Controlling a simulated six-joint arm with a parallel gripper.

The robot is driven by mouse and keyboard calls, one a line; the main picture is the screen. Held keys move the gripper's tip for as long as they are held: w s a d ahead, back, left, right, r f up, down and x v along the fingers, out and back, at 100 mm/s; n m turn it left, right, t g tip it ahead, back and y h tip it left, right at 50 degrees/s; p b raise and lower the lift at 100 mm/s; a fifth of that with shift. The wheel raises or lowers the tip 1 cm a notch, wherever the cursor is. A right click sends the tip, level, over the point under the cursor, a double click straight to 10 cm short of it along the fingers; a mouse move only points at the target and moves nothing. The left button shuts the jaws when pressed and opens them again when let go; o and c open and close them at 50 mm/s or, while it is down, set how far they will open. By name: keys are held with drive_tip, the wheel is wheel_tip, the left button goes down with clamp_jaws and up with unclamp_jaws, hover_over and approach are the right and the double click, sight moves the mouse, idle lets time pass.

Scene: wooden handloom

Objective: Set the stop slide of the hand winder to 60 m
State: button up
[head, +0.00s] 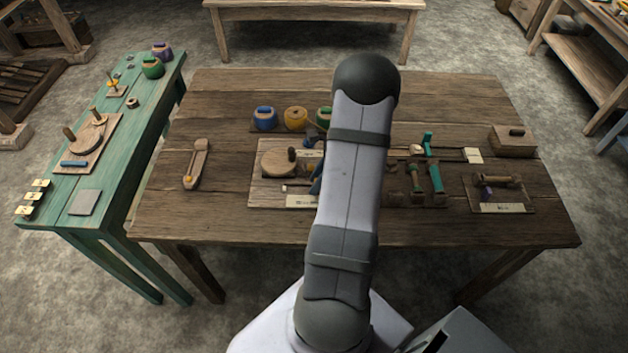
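A board (258,193) with a round wooden disc (278,164) and a dark knob beside it lies left of my arm on the brown table; it looks like the hand winder. A small pale block (285,188) sits on its lower part, and a pale label (300,201) lies at its front edge. To the right of my arm, a teal upright piece (428,143) stands by a pale rail (448,154). I cannot tell which part is the stop slide, and no scale marks are readable. My arm hides the middle of this area, and I cannot make out my gripper.
A wooden shuttle-like piece (196,164) lies left. A lidded box (513,140) and a labelled board (503,208) are at right. A green bench (135,135) stands left.

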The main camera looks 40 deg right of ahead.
drive_tip(key=shift+o, duration=0.9)
drive_tip(key=shift+r, duration=0.1)
drive_tip(key=b+v, duration=0.1)
drive_tip(key=v, duration=0.6)
